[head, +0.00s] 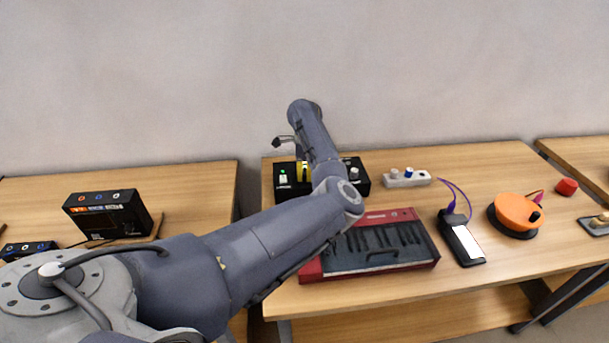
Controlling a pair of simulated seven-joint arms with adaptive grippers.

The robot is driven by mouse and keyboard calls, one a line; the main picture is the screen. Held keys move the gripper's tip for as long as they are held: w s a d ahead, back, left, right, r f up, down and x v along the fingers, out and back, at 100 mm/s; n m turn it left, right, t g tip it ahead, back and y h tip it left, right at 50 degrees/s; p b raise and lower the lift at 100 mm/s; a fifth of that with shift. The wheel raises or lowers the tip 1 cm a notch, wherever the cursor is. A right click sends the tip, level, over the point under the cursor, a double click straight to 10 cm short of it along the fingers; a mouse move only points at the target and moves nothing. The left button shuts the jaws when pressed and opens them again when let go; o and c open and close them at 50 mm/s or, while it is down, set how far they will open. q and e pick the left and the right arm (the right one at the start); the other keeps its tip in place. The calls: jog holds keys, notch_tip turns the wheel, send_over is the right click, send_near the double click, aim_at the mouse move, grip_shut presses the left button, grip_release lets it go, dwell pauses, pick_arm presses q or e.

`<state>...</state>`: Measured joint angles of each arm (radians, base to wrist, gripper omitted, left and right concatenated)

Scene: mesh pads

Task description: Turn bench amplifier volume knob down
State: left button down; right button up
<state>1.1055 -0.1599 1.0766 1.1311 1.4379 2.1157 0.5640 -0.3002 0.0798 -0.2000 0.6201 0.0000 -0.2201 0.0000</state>
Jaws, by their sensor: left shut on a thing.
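The bench amplifier (362,184) is a black box at the back left of the middle table, against the wall. A green light and a pale switch (283,178) show at its left, and a silver knob (354,173) at its right. My left arm reaches across and hides the amplifier's middle. My left gripper (303,172), with yellow and black parts, is at the amplifier's top left of centre. It is shut on what appears to be the volume knob, which the gripper and arm hide. My right gripper is not in view.
A red keyboard (412,213) lies under my left forearm. To the right are a white power strip (408,181), a phone-like device (462,240) with a purple cable, an orange round device (519,211) and a red block (567,187). A black box (127,213) stands on the left table.

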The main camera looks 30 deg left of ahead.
aim_at(305, 173)
pick_arm(q)
jog(key=shift+d+n, duration=0.15)
jog(key=shift+n, duration=0.45)
jog(key=c, duration=1.2)
grip_release()
notch_tip(305, 173, up, 12)
